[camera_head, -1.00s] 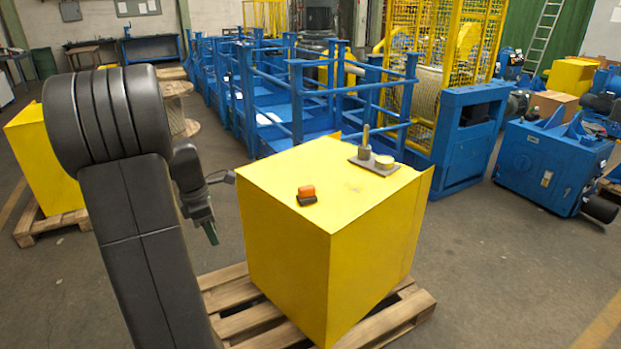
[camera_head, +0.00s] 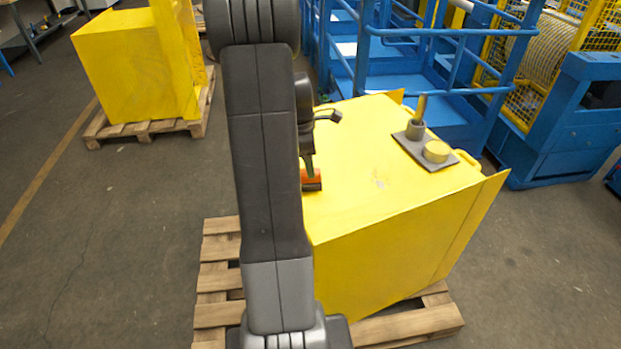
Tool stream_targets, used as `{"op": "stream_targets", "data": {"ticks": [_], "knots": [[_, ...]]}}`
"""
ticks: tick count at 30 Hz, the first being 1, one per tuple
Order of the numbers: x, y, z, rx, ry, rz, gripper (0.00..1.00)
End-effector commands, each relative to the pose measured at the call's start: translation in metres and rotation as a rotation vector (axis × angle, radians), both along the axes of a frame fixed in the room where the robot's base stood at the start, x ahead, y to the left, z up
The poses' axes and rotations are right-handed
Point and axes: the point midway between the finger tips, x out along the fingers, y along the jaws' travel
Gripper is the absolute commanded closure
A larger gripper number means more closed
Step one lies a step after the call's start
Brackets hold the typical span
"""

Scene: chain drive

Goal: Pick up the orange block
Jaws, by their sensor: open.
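The orange block (camera_head: 311,175) is on top of the yellow box (camera_head: 385,145), near its left edge, with a dark lower part showing. My arm hides its left side. My gripper (camera_head: 309,172) is open and hangs down at the block, overlapping it in the picture. The fingertips are small and partly hidden, so I cannot tell whether they touch the block or stand around it.
A grey plate (camera_head: 449,162) with a yellow-topped post and a short yellow cylinder stands toward the box's right side. The box rests on a wooden pallet (camera_head: 216,265). Blue railings (camera_head: 455,45) stand behind. Another yellow box (camera_head: 135,65) is at the left.

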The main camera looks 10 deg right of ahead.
Motion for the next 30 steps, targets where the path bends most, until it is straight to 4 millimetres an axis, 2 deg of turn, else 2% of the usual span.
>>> {"op": "stream_targets", "data": {"ticks": [3,11,19,29,30], "knots": [[0.000,-0.002,-0.014,0.000,0.001,0.000,0.31],[0.001,-0.003,-0.032,0.000,0.003,-0.001,0.31],[0.004,-0.005,-0.066,0.000,0.002,-0.001,0.31],[0.004,-0.006,-0.072,0.000,-0.001,-0.001,0.31],[0.004,-0.006,-0.072,0.000,-0.001,-0.001,0.39]]}}
